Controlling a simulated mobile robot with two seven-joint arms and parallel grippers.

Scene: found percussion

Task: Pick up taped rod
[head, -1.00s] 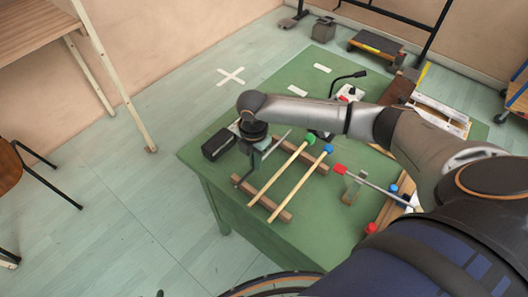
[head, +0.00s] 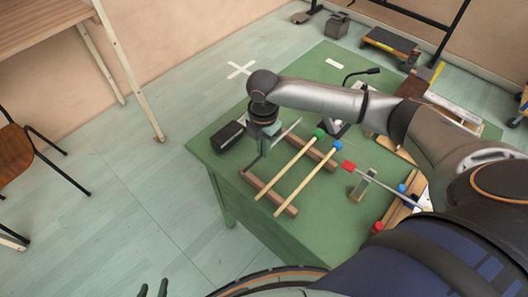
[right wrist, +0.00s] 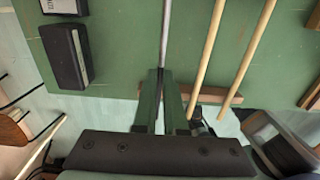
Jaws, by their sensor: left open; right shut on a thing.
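The rod (right wrist: 165,35) is thin and grey. In the right wrist view it runs up from between the fingers of my right gripper (right wrist: 162,78), which is shut on it. The table lies behind it in that view. In the head view my right gripper (head: 257,158) is over the near left part of the table, and the rod (head: 289,130) slants up to the right from it. I cannot make out any tape. My left gripper (head: 152,289) shows only its dark fingertips at the bottom edge of the head view, open and away from the table.
Two wooden mallets, one green-headed (head: 319,133) and one blue-headed (head: 338,146), lie across wooden bars (head: 269,193) right of my gripper. A black box (head: 228,136) is on its left. A red-tipped rod (head: 349,166) rests on a stand (head: 362,187) farther right.

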